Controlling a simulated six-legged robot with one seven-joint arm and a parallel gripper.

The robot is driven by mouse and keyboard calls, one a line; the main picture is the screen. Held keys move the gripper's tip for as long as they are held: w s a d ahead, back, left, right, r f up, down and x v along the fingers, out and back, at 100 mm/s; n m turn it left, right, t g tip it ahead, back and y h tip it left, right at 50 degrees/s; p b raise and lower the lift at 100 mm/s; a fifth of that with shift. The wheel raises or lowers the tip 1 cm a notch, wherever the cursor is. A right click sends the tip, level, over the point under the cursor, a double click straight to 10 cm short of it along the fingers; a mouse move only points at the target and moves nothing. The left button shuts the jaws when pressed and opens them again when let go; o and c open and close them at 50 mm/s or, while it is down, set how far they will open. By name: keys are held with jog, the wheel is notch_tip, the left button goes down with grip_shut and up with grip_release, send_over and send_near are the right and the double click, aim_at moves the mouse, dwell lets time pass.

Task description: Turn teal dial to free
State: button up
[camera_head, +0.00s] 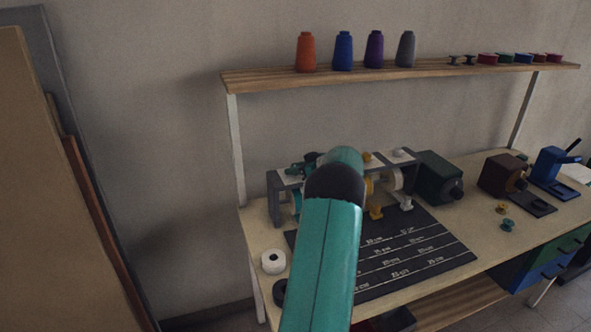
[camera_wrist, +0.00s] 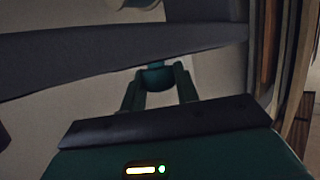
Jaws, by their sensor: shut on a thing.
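In the wrist view, the two fingers of my gripper (camera_wrist: 160,71) reach up from the dark palm, one on each side of a dark teal piece, which I take to be the teal dial (camera_wrist: 155,79). The gripper is shut on it. In the head view, my teal arm crosses the middle of the picture and ends at the grey-framed machine (camera_head: 275,203) on the bench. The arm hides much of the machine's left half, so the dial and fingertips cannot be made out clearly there. The dial's markings and setting are not readable.
Yellow knobs (camera_head: 375,211) and white knobs (camera_head: 406,204) sit right of my arm. A dark ruled mat (camera_head: 430,245), a white roll (camera_head: 273,262) and dark motor boxes (camera_head: 437,177) share the bench.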

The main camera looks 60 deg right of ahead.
jog(key=shift+n+y, duration=1.2)
jog(key=shift+y, duration=0.2)
jog(key=shift+w+y, duration=0.1)
jog(key=shift+y, duration=0.2)
jog(key=o, duration=1)
jog(key=v, duration=1.4)
jog(key=shift+a, duration=0.1)
